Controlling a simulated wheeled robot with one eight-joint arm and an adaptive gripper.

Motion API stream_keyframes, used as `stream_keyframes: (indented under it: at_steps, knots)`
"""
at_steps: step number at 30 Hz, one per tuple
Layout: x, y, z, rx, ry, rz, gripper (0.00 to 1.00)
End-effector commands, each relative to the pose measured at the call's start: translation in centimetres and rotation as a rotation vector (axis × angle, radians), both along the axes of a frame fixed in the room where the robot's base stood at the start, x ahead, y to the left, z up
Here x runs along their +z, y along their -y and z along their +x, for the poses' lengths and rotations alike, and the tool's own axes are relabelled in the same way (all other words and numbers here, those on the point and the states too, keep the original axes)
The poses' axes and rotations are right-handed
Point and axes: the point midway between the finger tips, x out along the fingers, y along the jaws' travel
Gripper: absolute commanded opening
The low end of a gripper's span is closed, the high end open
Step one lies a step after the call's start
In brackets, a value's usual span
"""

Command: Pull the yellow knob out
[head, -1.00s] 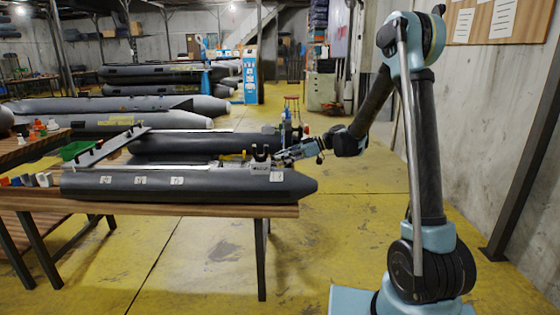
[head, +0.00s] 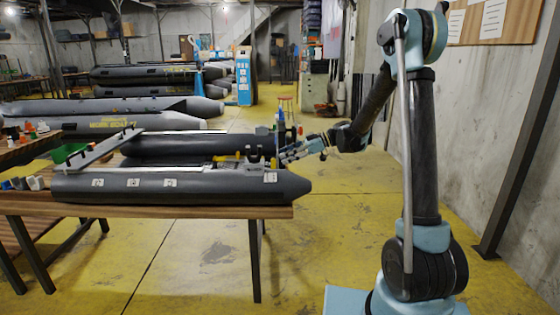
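A small yellow part (head: 226,157), which may be the yellow knob, shows on the grey inflatable boat (head: 200,187) near its right end. It is too small to make out its shape. My gripper (head: 283,156) is at the right end of the boat, just right of a dark upright fitting (head: 254,154). It points left, and a gap shows between it and the yellow part. The fingers are tiny and partly merge with the boat parts behind, so I cannot tell whether they are open or hold anything.
The boat lies on a wooden table (head: 150,211) with dark legs. A green bin (head: 70,153) and small bottles (head: 30,130) are at the left. More boats (head: 150,75) are stacked behind. A grey wall (head: 490,110) stands right of my arm. The yellow floor in front is clear.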

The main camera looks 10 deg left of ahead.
Motion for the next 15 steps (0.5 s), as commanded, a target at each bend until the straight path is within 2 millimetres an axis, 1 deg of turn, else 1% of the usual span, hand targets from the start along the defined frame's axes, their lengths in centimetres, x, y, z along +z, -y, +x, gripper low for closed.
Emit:
stream_keyframes:
  at_steps: [1,6,12,15]
  knots:
    - [0.4,1.0,0.4,-0.004,0.000,0.000,0.38]
    - [1.6,3.8,1.0,-0.004,-0.001,0.000,0.38]
    - [2.4,6.0,1.6,-0.003,-0.001,0.000,0.38]
    - [2.7,6.4,1.7,-0.003,-0.001,0.000,0.38]
